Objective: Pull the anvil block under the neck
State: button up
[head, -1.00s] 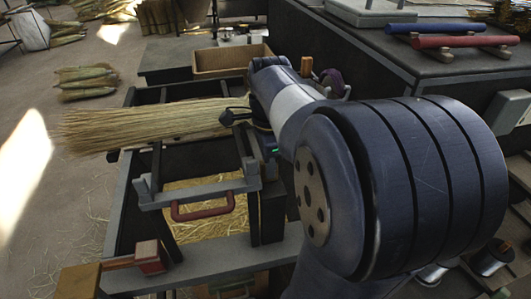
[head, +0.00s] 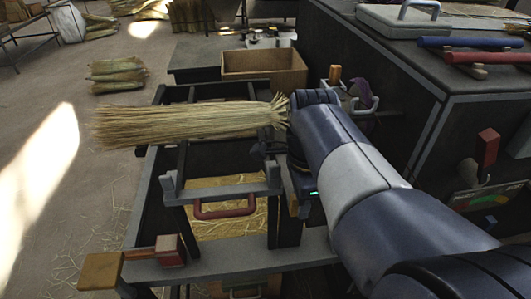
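The straw broom bundle (head: 190,120) lies level across the dark frame, its bristles to the left. Its neck (head: 277,111) is at the right end, close to my arm. A grey crossbar (head: 222,190) with a red handle (head: 225,208) spans the frame nearer to me, below the bundle in the picture; I cannot tell for sure whether it is the anvil block. My gripper (head: 262,151) is between the neck and the right end of this crossbar, seemingly apart from both. It is small and dark, partly hidden by my wrist, so its opening is unclear.
A bin of loose straw (head: 230,228) lies under the frame. A cardboard box (head: 265,68) stands behind. A dark cabinet (head: 405,95) rises on the right. Open floor lies left.

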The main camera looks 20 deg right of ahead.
jog(key=shift+o, duration=1.2)
jog(key=shift+r, duration=0.1)
notch_tip(320, 180, up, 11)
jog(key=p, duration=0.2)
jog(key=shift+f, duration=0.2)
notch_tip(320, 180, down, 10)
jog(key=shift+f+b, duration=0.25)
jog(key=shift+b, duration=0.8)
jog(key=shift+w+d+f, duration=0.1)
jog(key=shift+w+f, duration=0.15)
jog(key=shift+w+d+r, duration=0.1)
jog(key=shift+w+d, duration=0.05)
jog(key=shift+w, duration=0.4)
